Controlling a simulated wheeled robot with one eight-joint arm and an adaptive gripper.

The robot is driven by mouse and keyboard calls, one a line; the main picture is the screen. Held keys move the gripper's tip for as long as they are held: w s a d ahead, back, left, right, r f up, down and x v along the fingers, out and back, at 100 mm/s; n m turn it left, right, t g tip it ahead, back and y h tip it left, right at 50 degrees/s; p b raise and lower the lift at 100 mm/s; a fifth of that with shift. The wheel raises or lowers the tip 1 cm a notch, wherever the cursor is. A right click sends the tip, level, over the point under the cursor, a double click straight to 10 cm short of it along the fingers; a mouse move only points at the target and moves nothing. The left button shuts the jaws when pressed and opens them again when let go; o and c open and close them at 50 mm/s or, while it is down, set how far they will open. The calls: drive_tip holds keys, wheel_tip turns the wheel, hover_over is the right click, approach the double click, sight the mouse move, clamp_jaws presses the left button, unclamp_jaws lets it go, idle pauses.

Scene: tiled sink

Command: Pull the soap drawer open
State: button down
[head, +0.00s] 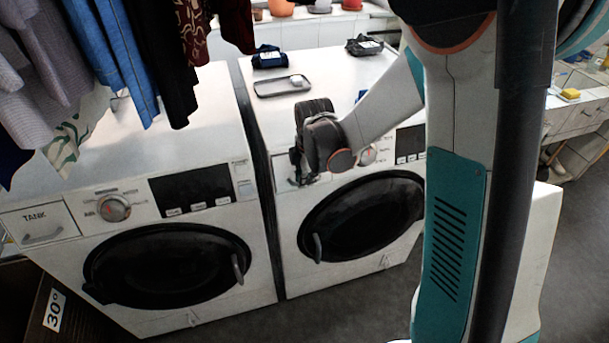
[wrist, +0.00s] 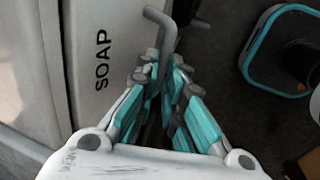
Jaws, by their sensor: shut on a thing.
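The soap drawer (wrist: 98,85) is a pale front panel marked SOAP in the wrist view. Its grey bent bar handle (wrist: 168,30) stands out from the panel. My gripper (wrist: 163,75) has its teal-and-grey fingers closed on the handle's lower part. In the head view my gripper (head: 299,178) is at the upper left front corner of the right washing machine (head: 285,228) and hides most of the drawer. I cannot tell whether the drawer stands out from the machine's front.
A left washing machine (head: 255,262) with a TANK drawer (head: 38,224) stands beside it. A grey tray (head: 282,86) and a dark blue item (head: 269,58) lie on the right machine's top. Clothes (head: 140,60) hang at upper left. Grey floor (head: 345,295) lies in front.

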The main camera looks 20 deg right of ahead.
drive_tip(key=s, duration=1.7)
drive_tip(key=c, duration=1.7)
unclamp_jaws()
drive_tip(key=shift+r, duration=0.1)
drive_tip(key=shift+v, duration=5.95)
